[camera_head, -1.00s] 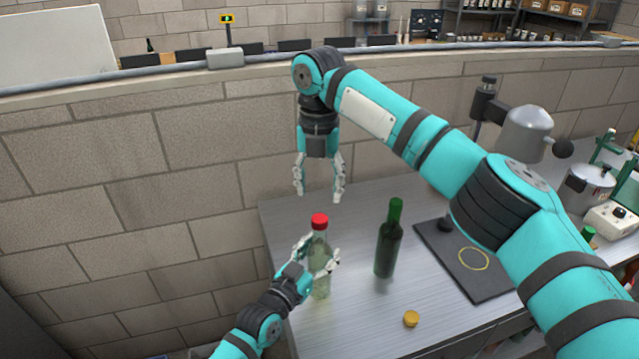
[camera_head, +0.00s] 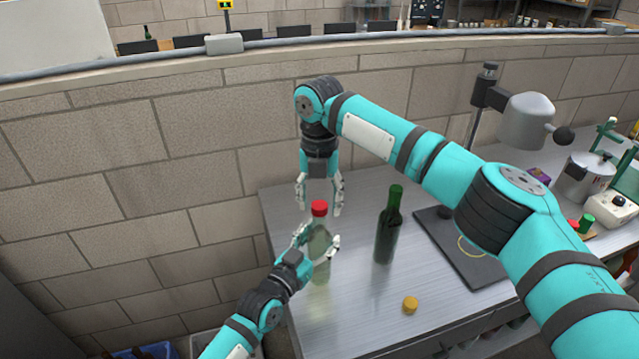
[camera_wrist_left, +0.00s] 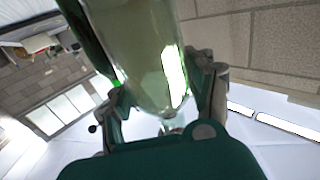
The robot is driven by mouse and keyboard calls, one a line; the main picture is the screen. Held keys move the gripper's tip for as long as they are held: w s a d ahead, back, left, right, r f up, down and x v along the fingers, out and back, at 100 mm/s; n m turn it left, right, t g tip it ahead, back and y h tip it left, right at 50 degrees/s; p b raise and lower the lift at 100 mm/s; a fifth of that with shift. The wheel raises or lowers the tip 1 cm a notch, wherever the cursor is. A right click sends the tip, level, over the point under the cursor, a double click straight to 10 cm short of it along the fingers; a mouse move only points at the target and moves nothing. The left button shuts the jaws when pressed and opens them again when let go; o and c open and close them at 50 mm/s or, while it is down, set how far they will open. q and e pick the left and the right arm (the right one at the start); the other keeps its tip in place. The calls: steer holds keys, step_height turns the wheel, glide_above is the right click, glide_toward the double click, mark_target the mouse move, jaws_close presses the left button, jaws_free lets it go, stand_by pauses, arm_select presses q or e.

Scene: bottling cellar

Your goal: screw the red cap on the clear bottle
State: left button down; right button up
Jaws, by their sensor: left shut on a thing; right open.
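The clear bottle (camera_head: 320,270) stands upright near the table's left side. The red cap (camera_head: 319,207) sits on top of its neck; whether it is threaded on, I cannot tell. My left gripper (camera_head: 317,242) is shut on the bottle's upper body, and its fingers flank the pale greenish glass (camera_wrist_left: 145,50) in the left wrist view. My right gripper (camera_head: 319,208) points down from above, open, with its fingertips on either side of the red cap and gaps between them and the cap. The cap is not clearly seen in the left wrist view.
A dark green bottle (camera_head: 387,232) stands to the right on the metal table (camera_head: 360,320). A yellow cap (camera_head: 410,305) lies in front of it. A dark stand base (camera_head: 440,240) and a grey lamp-like head (camera_head: 525,122) are farther right. A block wall (camera_head: 170,190) rises behind.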

steer(key=shift+f, duration=0.5)
